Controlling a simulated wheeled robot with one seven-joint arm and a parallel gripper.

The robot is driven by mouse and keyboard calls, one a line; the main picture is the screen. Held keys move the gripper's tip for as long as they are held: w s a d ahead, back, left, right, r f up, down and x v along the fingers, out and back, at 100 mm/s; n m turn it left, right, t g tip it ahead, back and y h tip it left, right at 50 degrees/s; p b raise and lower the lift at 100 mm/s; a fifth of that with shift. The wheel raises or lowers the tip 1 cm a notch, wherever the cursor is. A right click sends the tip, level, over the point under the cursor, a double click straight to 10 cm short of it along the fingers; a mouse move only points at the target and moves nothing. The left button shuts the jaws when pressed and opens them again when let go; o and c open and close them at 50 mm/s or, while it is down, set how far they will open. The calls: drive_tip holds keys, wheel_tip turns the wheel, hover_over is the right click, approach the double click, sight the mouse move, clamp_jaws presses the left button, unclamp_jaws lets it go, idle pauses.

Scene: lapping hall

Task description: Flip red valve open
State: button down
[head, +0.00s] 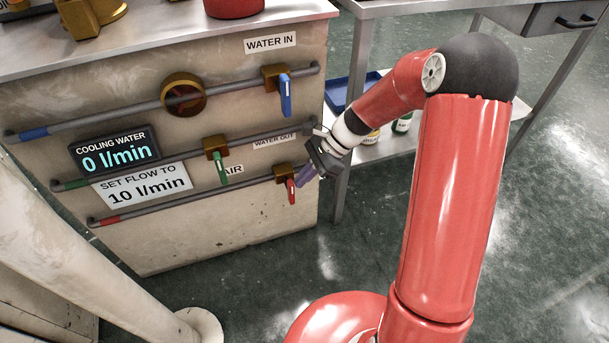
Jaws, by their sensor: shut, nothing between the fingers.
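The red valve (291,190) sits on the lowest pipe, at the right part of the cabinet front. Its red handle hangs down from a brass body, across the line of the pipe. My gripper (304,177) is shut and empty, with purple fingers pointing down and left. Its fingertips are just right of the red handle, near its upper part. I cannot tell whether they touch the handle.
The blue valve (286,95) and green valve (222,172) also have handles hanging down. The cooling water display (115,150) reads 0 l/min, above a sign (142,189) saying to set flow to 10 l/min. A metal table (350,90) stands right of the cabinet.

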sight(288, 182)
drive_tip(key=shift+a+r+h+p, duration=0.25)
drive_tip(key=shift+h+p, duration=0.15)
drive_tip(key=shift+p, duration=0.2)
drive_tip(key=shift+s+a+r+t+h+p, duration=0.2)
drive_tip(key=shift+a+h+p, duration=0.35)
drive_tip(key=shift+p, duration=0.3)
drive_tip(key=shift+s+a+r+t+h+p, duration=0.1)
drive_tip(key=shift+s+a+t+h+p, duration=0.1)
drive_tip(key=shift+a+h+p, duration=0.5)
drive_tip(key=shift+s+a+r+t+h+p, duration=0.2)
drive_tip(key=shift+a+p, duration=0.25)
drive_tip(key=shift+p, duration=0.5)
drive_tip(key=shift+s+a+f, duration=0.1)
drive_tip(key=shift+a+f, duration=0.15)
drive_tip(key=shift+a, duration=0.45)
drive_tip(key=w+d+r, duration=0.2)
drive_tip(key=d, duration=0.4)
drive_tip(key=w+d+r, duration=0.1)
drive_tip(key=d+r, duration=0.1)
drive_tip(key=d, duration=0.5)
drive_tip(key=shift+w+d+r, duration=0.2)
drive_tip(key=shift+w+r, duration=0.05)
drive_tip(key=shift+w, duration=0.1)
